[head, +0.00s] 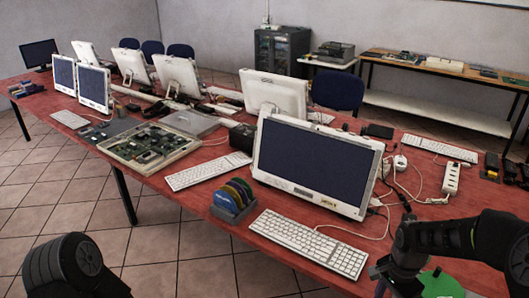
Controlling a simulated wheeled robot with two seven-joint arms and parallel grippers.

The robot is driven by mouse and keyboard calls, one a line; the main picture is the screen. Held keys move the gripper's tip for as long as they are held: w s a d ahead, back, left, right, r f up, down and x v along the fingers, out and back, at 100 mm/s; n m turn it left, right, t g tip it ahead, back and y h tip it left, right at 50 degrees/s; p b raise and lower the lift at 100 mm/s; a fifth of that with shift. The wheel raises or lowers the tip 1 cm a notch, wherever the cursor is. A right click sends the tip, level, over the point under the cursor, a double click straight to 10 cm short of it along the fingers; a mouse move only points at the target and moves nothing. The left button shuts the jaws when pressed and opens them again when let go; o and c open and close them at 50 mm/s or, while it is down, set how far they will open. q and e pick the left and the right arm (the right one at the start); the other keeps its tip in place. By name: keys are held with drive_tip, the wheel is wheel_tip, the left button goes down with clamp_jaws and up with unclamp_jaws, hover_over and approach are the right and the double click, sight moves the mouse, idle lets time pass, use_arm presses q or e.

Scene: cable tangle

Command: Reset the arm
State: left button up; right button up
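My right arm comes in from the right edge, low in the picture. Its gripper (385,274) hangs over the table's near edge, close to the right end of the white keyboard; its fingers are too dark and cut off to tell open from shut. My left arm shows only as a dark rounded link at the bottom left, and its gripper is out of view. White cables (388,190) lie loosely around a white power strip (451,178), to the right of the large monitor (314,166).
The long red table (190,203) carries several monitors and keyboards (310,244), a disc rack (234,198) and an open electronics board (150,145). A green object (441,284) lies under my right arm. Tiled floor is clear at left.

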drive_tip(key=w+a+f+n+t+y, duration=0.1)
drive_tip(key=w+a+f+n+t, duration=0.2)
drive_tip(key=w+a+n, duration=0.2)
drive_tip(key=s+a+f+n+y, duration=0.1)
drive_tip(key=s+a+f+n, duration=0.25)
drive_tip(key=a+f, duration=0.4)
drive_tip(key=s+a+f+n+g+y, duration=0.1)
drive_tip(key=s+a+f, duration=0.4)
drive_tip(key=s, duration=0.4)
drive_tip(key=s+a+f+n+g+y, duration=0.1)
drive_tip(key=s+a+f+n, duration=0.1)
drive_tip(key=s+a+f, duration=0.3)
drive_tip(key=s+a, duration=0.3)
drive_tip(key=s, duration=0.1)
drive_tip(key=shift+a, duration=0.2)
drive_tip(key=shift+s, duration=0.1)
drive_tip(key=shift+c, duration=0.5)
